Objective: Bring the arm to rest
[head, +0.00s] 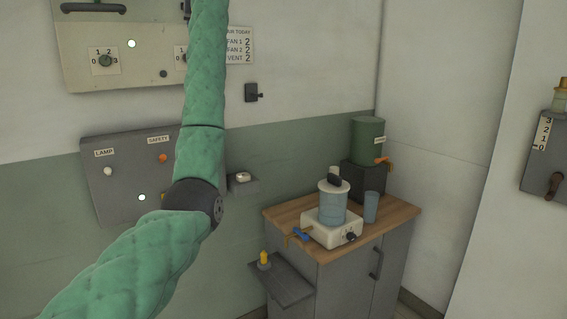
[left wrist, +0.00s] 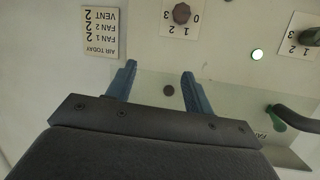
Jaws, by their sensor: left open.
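My left arm (head: 200,130), in a green quilted sleeve, comes in from the lower left of the head view and bends up past the top edge. Its gripper is outside that view. In the left wrist view, my left gripper (left wrist: 158,70) is open, with two blue fingers apart and nothing between them. Past the fingers is the pale wall panel (left wrist: 225,45), seen upside down, with a numbered dial (left wrist: 182,13) and a lit lamp (left wrist: 257,54). The fingers look clear of the dial; whether they touch the panel I cannot tell. My right gripper is not in view.
In the head view, the upper panel (head: 80,75) and a grey lamp and safety panel (head: 120,190) are behind my arm. A wooden-topped cabinet (head: 395,212) at right holds a jar device (head: 332,208), a cup (head: 371,207) and a green canister (head: 367,135).

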